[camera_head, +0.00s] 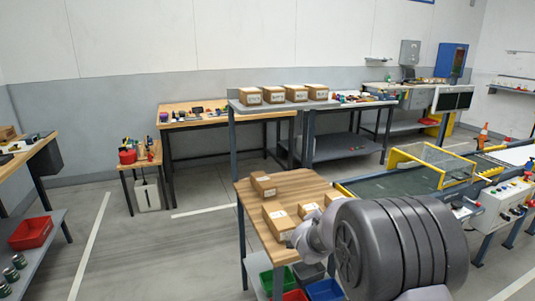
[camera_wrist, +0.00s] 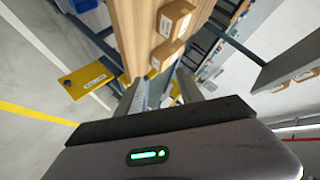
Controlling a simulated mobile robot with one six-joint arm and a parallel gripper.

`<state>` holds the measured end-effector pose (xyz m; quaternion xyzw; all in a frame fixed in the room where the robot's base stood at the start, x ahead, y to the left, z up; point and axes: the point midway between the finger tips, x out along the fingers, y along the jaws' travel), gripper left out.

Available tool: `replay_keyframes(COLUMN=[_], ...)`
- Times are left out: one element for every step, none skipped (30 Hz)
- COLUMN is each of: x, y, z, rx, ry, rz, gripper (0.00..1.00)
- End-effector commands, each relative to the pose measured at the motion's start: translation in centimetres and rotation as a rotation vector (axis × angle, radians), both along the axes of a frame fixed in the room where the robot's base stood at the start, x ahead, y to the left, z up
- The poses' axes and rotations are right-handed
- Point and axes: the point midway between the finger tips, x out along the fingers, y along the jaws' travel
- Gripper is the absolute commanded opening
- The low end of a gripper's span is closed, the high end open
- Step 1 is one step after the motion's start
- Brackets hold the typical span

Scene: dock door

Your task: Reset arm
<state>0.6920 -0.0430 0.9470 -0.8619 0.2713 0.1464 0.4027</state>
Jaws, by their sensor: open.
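My arm (camera_head: 400,245) fills the lower right of the head view, bent in front of a wooden-topped table (camera_head: 300,184). My gripper (camera_wrist: 161,92) shows in the wrist view with its two grey fingers apart and nothing seen between them. In the head view I cannot make out the fingers. Several cardboard boxes lie on the wooden table, among them one at the back (camera_head: 263,184) and one near the front (camera_head: 278,219). In the wrist view, the table (camera_wrist: 135,35) and two boxes, an upper one (camera_wrist: 175,19) and a lower one (camera_wrist: 166,55), appear beyond the fingers.
Coloured bins, including a green bin (camera_head: 280,281) and a blue bin (camera_head: 325,290), sit below the table. A conveyor (camera_head: 395,183) with yellow guards stands to the right. Several boxes stand on a grey shelf (camera_head: 240,106) behind. The floor (camera_head: 150,250) at left is clear.

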Motion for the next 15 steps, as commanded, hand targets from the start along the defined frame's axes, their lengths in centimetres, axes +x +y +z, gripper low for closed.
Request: replay_keyframes(x=[-2.1,-3.9,-6.9,-9.5,-12.4,-16.4,-19.6,-22.7,-26.6,-29.4,-32.0,-35.0,-36.9,-38.6,-40.4], y=[2.0,3.4,5.1,6.2,7.2,8.3,8.9,9.2,9.5,9.6,9.5,9.3,9.1,8.9,8.7], z=[4.9,7.1,9.5,11.1,12.2,13.2,13.5,13.6,13.4,13.0,12.5,11.7,11.2,10.6,9.9], rx=[0.042,0.061,0.078,0.084,0.085,0.081,0.073,0.063,0.049,0.037,0.024,0.010,0.001,-0.007,-0.015], ry=[-0.004,0.009,0.035,0.061,0.090,0.137,0.176,0.216,0.272,0.313,0.352,0.401,0.434,0.463,0.496], rz=[0.114,0.192,0.293,0.364,0.430,0.511,0.564,0.608,0.657,0.686,0.709,0.730,0.741,0.749,0.754], gripper=[0.44,0.44,0.44,0.44,0.44,0.44,0.44,0.44,0.44,0.44,0.44,0.44,0.44,0.44,0.44])
